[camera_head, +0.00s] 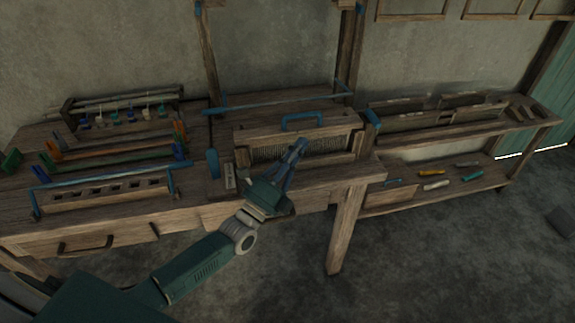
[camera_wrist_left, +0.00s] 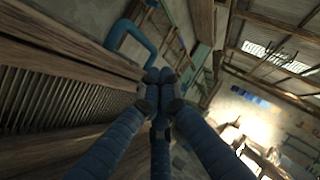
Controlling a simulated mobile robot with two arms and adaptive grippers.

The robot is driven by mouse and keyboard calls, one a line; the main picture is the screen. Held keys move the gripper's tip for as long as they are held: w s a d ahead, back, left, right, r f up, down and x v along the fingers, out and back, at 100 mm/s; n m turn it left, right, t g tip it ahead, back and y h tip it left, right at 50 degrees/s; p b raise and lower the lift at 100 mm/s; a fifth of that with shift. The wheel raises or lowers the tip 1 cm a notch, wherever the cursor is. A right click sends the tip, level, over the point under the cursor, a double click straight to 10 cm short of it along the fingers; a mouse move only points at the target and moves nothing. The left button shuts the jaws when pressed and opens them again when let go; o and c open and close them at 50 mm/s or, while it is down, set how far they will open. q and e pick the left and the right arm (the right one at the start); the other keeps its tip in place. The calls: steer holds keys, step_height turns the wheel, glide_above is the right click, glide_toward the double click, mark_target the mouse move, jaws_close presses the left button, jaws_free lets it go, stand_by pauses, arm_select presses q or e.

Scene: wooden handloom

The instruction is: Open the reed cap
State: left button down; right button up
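The reed cap is a wooden bar (camera_head: 262,132) with a blue handle (camera_head: 302,120) on top. It sits over the reed (camera_head: 265,152), a row of thin upright wires in a wooden frame. In the left wrist view the blue handle (camera_wrist_left: 132,38) arches at the upper left, beyond the fingertips, and the reed wires (camera_wrist_left: 50,98) fill the left side. My left gripper (camera_head: 301,145) is in front of the reed, below the handle and apart from it. Its blue fingertips meet in the left wrist view (camera_wrist_left: 158,78), with nothing visible between them. My right gripper is in neither view.
The loom bench (camera_head: 365,172) carries the reed frame. A slotted wooden bar with a blue rod (camera_head: 105,190) lies to the left, with a rack of spools (camera_head: 120,112) behind. A blue bar (camera_head: 275,101) crosses behind the cap. Shelves with several tools (camera_head: 432,173) stand to the right.

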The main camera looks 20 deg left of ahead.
mark_target(309, 116)
arm_select(q)
steer(key=shift+w+a+r+b, duration=0.15)
steer(key=shift+w+a+r, duration=0.3)
steer(key=shift+w+r, duration=0.3)
steer(key=shift+w+a+r+b, duration=0.15)
steer(key=shift+w+a+r, duration=0.3)
steer(key=shift+w, duration=0.45)
